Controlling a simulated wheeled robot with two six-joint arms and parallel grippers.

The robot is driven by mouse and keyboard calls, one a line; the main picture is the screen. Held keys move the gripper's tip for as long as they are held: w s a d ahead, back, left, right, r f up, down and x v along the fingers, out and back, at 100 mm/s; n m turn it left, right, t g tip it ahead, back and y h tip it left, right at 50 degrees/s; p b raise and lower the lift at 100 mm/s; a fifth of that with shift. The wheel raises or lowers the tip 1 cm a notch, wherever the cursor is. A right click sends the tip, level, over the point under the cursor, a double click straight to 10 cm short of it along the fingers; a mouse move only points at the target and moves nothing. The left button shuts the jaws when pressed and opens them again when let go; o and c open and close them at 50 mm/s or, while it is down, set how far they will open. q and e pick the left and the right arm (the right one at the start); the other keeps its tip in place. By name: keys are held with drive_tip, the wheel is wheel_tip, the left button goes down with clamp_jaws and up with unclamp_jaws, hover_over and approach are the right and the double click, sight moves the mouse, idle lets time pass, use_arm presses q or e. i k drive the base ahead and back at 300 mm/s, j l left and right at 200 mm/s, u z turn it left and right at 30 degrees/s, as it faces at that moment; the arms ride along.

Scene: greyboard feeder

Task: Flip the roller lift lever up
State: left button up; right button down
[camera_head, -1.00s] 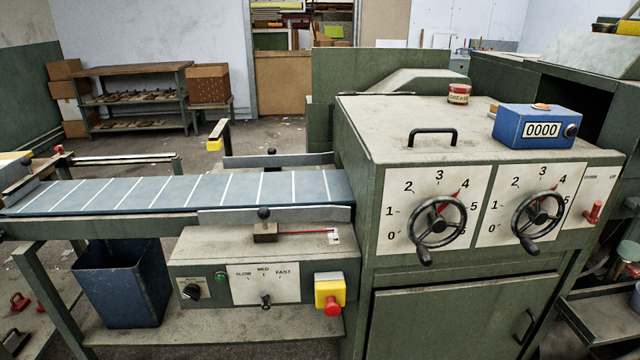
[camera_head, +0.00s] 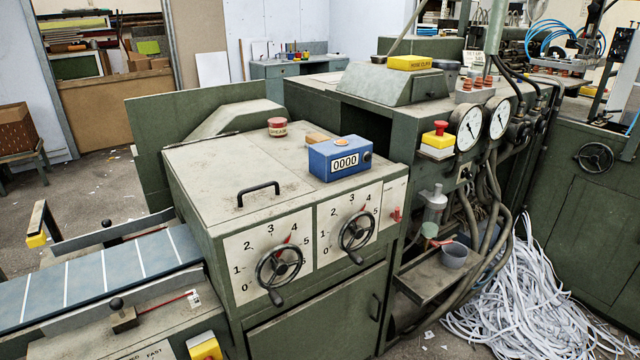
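A small red lever (camera_head: 396,214) sits on a narrow white plate (camera_head: 394,196) at the right end of the green feeder's (camera_head: 180,190) front face. It is the only small lever beside the dials, but the plate's lettering is too small to read. The lever's handle appears low on the plate; its exact angle is hard to tell. To its left are two black handwheels (camera_head: 280,266) on white dials numbered from 0 upward. Neither of my grippers is in view.
A blue counter (camera_head: 340,158) reading 0000 and a red tin (camera_head: 277,127) stand on the feeder top. Right of the lever are a glass-bowled fitting (camera_head: 433,212), a tray (camera_head: 425,284), hoses and a paper-strip heap (camera_head: 520,300). A striped conveyor (camera_head: 100,275) lies left.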

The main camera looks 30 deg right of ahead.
sight(396, 215)
drive_tip(key=z, duration=1.35)
